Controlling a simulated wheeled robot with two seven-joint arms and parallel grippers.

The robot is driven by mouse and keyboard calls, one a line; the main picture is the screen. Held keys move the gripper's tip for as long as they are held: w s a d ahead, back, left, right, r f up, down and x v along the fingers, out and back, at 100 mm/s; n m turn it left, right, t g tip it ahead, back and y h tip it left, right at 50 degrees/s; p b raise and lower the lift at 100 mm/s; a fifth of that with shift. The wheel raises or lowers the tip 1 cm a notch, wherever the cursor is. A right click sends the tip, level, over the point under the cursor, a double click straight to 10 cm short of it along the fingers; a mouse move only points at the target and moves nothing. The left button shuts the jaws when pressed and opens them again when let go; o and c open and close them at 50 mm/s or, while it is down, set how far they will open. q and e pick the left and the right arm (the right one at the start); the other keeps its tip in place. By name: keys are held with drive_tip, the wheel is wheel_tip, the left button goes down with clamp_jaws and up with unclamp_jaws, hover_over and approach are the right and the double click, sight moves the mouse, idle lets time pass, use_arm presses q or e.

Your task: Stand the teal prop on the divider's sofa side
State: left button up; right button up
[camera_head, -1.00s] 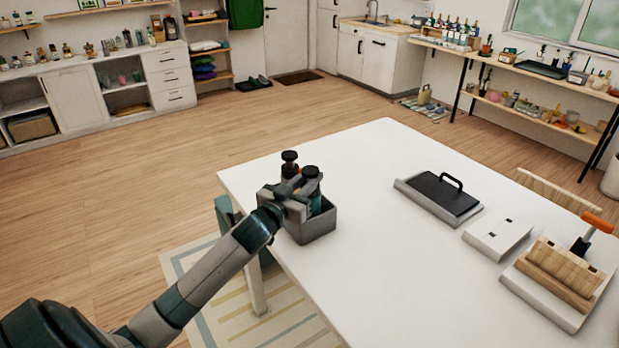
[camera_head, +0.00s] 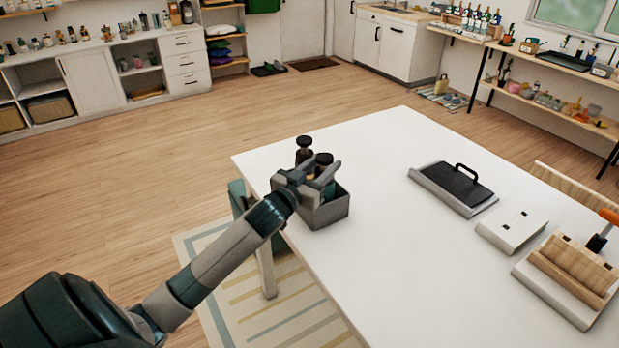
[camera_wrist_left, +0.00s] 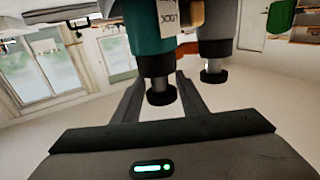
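The divider is hidden, and no sofa shows. My right gripper is out of view.
The white table (camera_head: 400,270) has a clear middle. To the right are a grey tray with a black handled plate (camera_head: 455,188), a white block (camera_head: 511,231) and a wooden piece on a white base (camera_head: 570,270). A striped rug (camera_head: 215,305) lies below left.

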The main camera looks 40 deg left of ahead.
use_arm(q)
drive_tip(key=s+b, duration=0.3)
drive_tip(key=s, duration=0.9)
drive_tip(key=shift+d, duration=0.25)
